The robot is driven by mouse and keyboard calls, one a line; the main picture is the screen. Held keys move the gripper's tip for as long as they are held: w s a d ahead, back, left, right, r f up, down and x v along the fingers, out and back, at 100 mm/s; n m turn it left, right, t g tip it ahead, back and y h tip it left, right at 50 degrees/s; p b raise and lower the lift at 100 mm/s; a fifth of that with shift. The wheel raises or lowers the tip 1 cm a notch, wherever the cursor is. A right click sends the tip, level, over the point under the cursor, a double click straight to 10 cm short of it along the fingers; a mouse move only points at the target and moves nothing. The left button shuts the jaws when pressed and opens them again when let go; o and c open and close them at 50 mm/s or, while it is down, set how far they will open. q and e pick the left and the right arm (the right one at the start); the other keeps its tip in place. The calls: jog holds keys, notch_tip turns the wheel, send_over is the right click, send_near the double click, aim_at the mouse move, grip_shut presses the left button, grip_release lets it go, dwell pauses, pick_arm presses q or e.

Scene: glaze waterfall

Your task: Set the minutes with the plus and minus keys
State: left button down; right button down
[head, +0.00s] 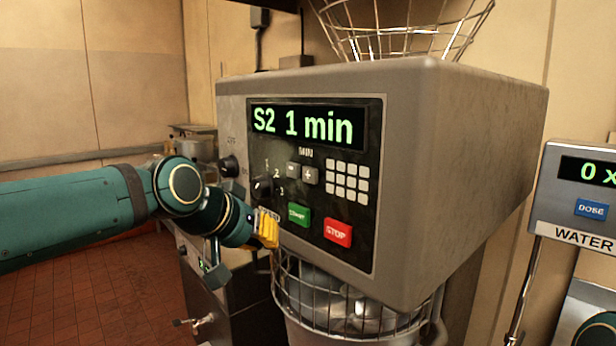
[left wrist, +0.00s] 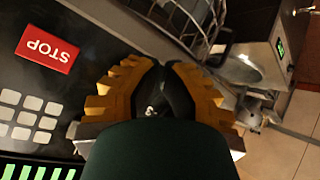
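The mixer's control panel (head: 320,265) faces me, and its display (head: 308,124) reads "S2 1 min" in green. Under the "MIN" label are the minus key (head: 292,170) and the plus key (head: 309,175), both grey and uncovered in the head view. My left gripper (head: 267,230) has yellow ridged fingers and is at the panel's lower left, below the keys and left of the green START button (head: 299,214). In the left wrist view its fingers (left wrist: 158,66) come together with nothing seen between them; the plus and minus keys are hidden there. My right gripper is out of view.
The red STOP button (head: 338,233) and a grey keypad (head: 346,182) are close to the keys. A speed knob (head: 262,187) is at their left. A wire guard (head: 300,284) and bowl are below. A water dosing unit (head: 580,205) stands at the right.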

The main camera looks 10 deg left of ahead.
aim_at(310, 175)
pick_arm(q)
jog(key=s+a+r+t, duration=0.1)
jog(key=s+r, duration=0.4)
jog(key=r, duration=0.3)
jog(key=shift+a+r, duration=0.35)
jog(key=shift+a, duration=0.05)
jog(key=shift+w, duration=0.15)
jog(key=w+d+p, duration=0.3)
jog(key=w+d, duration=0.2)
jog(key=w, duration=0.2)
jog(key=shift+d, duration=0.25)
dwell(1.0)
jog(key=shift+w+d+p, duration=0.25)
jog(key=shift+w+p, duration=0.05)
